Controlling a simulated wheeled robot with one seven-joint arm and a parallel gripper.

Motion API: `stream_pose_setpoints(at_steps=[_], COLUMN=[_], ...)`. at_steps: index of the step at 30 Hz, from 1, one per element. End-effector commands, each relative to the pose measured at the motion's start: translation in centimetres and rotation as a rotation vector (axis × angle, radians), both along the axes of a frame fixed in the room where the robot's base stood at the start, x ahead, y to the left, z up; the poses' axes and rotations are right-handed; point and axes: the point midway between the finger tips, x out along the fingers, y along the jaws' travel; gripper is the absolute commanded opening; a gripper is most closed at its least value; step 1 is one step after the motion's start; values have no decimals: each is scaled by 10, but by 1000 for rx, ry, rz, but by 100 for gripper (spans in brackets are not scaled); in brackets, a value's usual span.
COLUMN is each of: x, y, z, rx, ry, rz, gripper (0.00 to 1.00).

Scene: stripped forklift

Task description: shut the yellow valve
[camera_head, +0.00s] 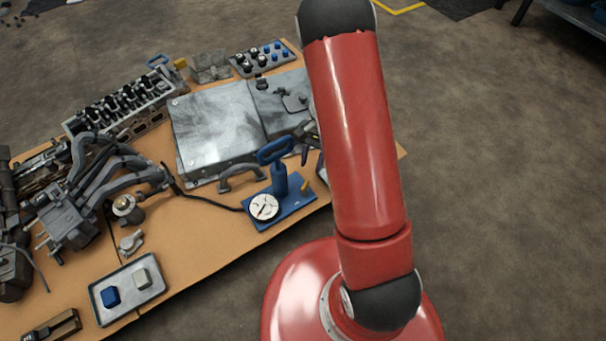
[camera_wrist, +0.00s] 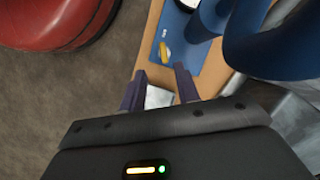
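The yellow valve (camera_head: 305,186) is a small lever at the right side of a blue base plate (camera_head: 262,217), which also carries a blue pump with a loop handle (camera_head: 276,151) and a round white gauge (camera_head: 264,207). In the wrist view the yellow valve (camera_wrist: 165,51) lies beyond my fingertips, roughly ahead of the gap between them. My gripper (camera_wrist: 160,83) is open, with its two purple fingers apart and not touching the valve.
The blue pump handle (camera_wrist: 275,45) looms close at the right of the wrist view. A grey metal case (camera_head: 215,125) lies behind the pump. A tray (camera_head: 148,292) with a blue and a grey block sits front left. The brown table top (camera_head: 200,235) is bare left of the pump.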

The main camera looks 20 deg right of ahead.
Motion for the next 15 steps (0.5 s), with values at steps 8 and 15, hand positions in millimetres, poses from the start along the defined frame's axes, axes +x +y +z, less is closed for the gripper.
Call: stream_pose_setpoints(at_steps=[8, 15], x=[-6, -17], y=[5, 15], z=[-19, -55], rx=[2, 2], ry=[5, 5], rz=[1, 0], gripper=[32, 32])
